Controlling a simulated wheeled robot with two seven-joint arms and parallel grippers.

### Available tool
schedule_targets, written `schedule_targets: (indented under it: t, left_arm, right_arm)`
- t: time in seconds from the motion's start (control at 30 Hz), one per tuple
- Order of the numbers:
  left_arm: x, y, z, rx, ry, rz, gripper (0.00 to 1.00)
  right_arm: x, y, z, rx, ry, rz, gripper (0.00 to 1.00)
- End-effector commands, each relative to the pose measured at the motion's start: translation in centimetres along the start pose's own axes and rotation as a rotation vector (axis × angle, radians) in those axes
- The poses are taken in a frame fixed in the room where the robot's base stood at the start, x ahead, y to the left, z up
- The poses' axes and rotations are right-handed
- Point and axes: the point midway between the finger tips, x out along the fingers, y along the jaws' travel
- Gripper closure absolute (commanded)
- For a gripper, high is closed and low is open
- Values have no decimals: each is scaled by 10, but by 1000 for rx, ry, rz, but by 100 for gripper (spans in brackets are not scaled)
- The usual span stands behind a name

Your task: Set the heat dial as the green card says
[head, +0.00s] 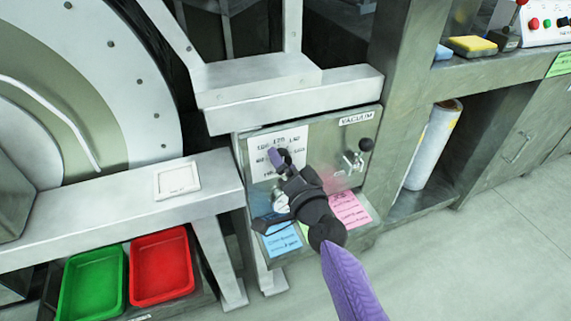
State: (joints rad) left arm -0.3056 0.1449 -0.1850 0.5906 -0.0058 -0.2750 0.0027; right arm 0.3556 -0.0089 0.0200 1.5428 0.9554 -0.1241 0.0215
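A grey control box (345,187) hangs under the metal beam. Its white dial plate (262,147) carries several dark printed labels, too small to read surely. My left gripper is out of view.
A black-knobbed lever valve (355,160) sits under the VACUUM label (356,118), close right of my gripper. The beam (290,98) overhangs the box. Green (92,285) and red (161,268) trays stand lower left. Open floor (470,255) lies at right.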

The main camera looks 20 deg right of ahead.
Motion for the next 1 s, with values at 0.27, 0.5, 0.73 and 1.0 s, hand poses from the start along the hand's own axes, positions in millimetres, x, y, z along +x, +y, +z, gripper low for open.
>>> schedule_targets:
  t: [0.27,0.5,0.73,1.0]
  left_arm:
    - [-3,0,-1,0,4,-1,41]
    - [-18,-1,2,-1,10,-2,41]
    - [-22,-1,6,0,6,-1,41]
    - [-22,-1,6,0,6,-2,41]
  right_arm:
    - [-6,0,-1,-2,0,0,5]
    - [-60,-2,-2,-5,-3,1,5]
    - [-96,0,0,-2,-2,0,5]
    - [-100,0,0,0,0,0,5]
